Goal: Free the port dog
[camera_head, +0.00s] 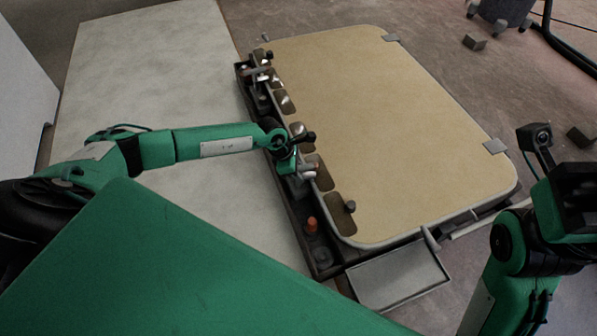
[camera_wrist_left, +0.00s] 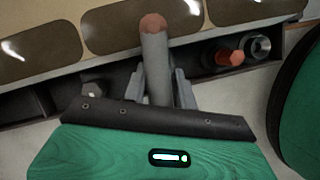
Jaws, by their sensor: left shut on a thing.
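My left gripper (camera_head: 303,172) is at the long left edge of a tan panel (camera_head: 370,120). In the left wrist view its jaws (camera_wrist_left: 155,85) are shut around a grey rod (camera_wrist_left: 155,60) with an orange-red tip, which stands out past the jaws. I cannot tell for sure that this rod is the port dog. Its base is hidden by the gripper. A dark peg (camera_head: 350,206) stands near the panel's near left corner, and a grey lever (camera_head: 430,238) is at the near edge. My right arm shows at the right, but its fingers do not.
A dark trough (camera_head: 296,222) runs along the panel's left edge. In it stand an orange-red fitting (camera_head: 311,225) and a dark round socket (camera_head: 322,257). A grey tray (camera_head: 395,278) is at the near end. The pale surface (camera_head: 150,70) at the left is clear.

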